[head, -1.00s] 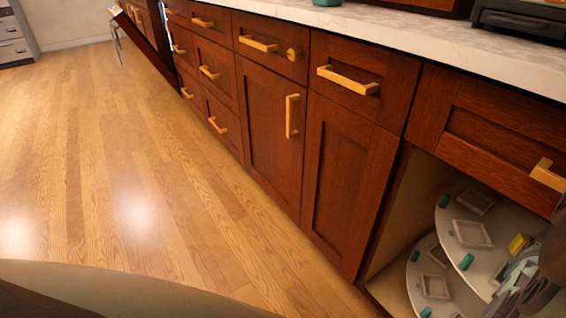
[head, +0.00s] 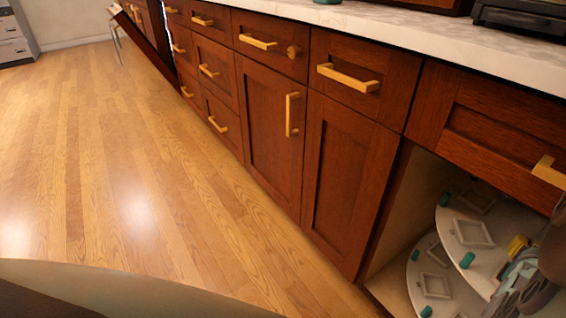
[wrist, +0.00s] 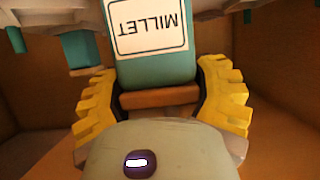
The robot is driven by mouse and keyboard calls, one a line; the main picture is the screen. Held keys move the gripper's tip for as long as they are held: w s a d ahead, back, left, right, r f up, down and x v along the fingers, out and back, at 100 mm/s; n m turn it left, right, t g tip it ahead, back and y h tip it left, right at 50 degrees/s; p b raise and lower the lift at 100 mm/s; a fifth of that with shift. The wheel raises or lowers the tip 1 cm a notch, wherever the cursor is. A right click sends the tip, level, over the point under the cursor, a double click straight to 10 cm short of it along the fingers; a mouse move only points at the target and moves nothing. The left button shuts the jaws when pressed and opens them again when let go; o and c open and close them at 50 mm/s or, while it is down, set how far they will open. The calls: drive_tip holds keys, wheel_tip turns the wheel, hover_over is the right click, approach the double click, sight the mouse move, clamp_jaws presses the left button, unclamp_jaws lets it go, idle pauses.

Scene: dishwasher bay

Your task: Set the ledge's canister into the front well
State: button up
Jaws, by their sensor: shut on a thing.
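A teal canister (wrist: 158,72) with a white label reading MILLET, upside down in the wrist view, sits between the yellow fingers of my gripper (wrist: 158,84). The fingers are shut on its two sides. In the head view my gripper (head: 517,245) is at the lower right, inside the open cabinet, over the upper round shelf (head: 452,240). The canister cannot be made out there. Pale square frames, among them one on the upper shelf (head: 472,233) and one on the lower shelf (head: 436,286), look like wells. I cannot tell which is the front well.
Small teal pieces (head: 467,260) stand along the shelf rims. The cabinet's left wall (head: 398,225) and the drawer front above (head: 500,125) bound the opening. In the wrist view, a teal peg (wrist: 15,40) and a block (wrist: 82,50) hang at upper left. The wood floor is clear.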

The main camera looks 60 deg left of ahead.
drive_tip(key=shift+f, duration=0.45)
idle(0.4)
drive_tip(key=o, duration=1.4)
drive_tip(key=shift+r+p, duration=2)
drive_tip(key=shift+r, duration=1)
